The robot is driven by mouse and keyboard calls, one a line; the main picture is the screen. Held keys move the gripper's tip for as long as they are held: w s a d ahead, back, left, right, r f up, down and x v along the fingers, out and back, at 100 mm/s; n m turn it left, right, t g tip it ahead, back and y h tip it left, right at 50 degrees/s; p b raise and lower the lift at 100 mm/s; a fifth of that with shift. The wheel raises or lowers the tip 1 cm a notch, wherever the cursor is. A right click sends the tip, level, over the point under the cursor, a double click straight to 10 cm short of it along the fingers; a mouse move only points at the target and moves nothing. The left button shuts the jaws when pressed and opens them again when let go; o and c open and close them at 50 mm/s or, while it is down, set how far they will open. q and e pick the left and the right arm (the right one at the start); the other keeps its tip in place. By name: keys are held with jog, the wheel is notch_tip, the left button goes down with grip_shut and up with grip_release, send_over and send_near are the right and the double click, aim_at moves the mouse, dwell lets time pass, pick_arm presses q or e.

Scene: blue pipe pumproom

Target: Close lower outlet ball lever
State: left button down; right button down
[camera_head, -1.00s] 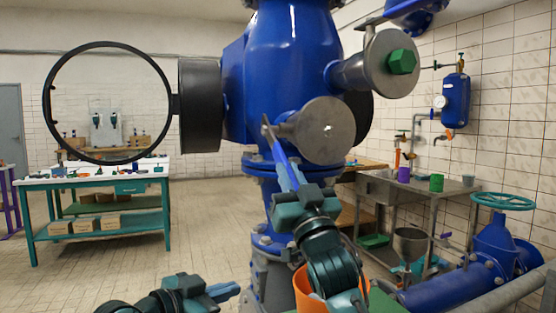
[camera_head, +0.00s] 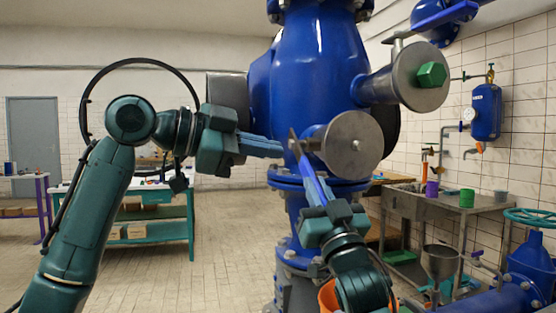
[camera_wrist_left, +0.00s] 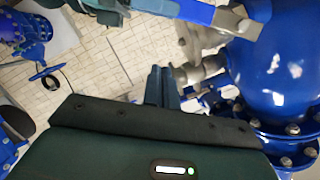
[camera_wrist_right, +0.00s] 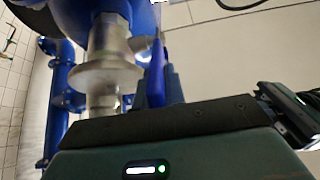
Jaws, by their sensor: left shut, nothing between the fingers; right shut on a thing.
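The lower outlet ball lever (camera_head: 304,163) has a bare metal end by the valve stem and a blue handle slanting down to the right. It sits in front of the lower outlet (camera_head: 350,145), a stub with a grey round flange. My right gripper (camera_head: 318,190) is shut on the blue handle from below; the right wrist view shows the handle (camera_wrist_right: 157,72) between its fingers. My left gripper (camera_head: 279,149) is shut and empty, its tips just left of the lever's metal end. In the left wrist view its fingers (camera_wrist_left: 162,82) show below the lever (camera_wrist_left: 200,12).
The blue valve body (camera_head: 320,75) stands behind the lever. An upper outlet with a green hex plug (camera_head: 431,75) sticks out at upper right. A steel sink bench (camera_head: 440,204) is at right, a teal workbench (camera_head: 158,232) at back left. The floor at left is open.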

aim_at(306, 174)
pick_arm(q)
jog(key=w+d+f, duration=0.1)
jog(key=d, duration=0.1)
jog(key=w+d+f, duration=0.1)
jog(key=w+d, duration=0.1)
jog(key=w+d+f, duration=0.2)
jog(key=d, duration=0.1)
jog(key=shift+w, duration=0.15)
jog(key=shift+w+a+f, duration=0.15)
jog(key=shift+w+f, duration=0.2)
jog(key=shift+f, duration=0.15)
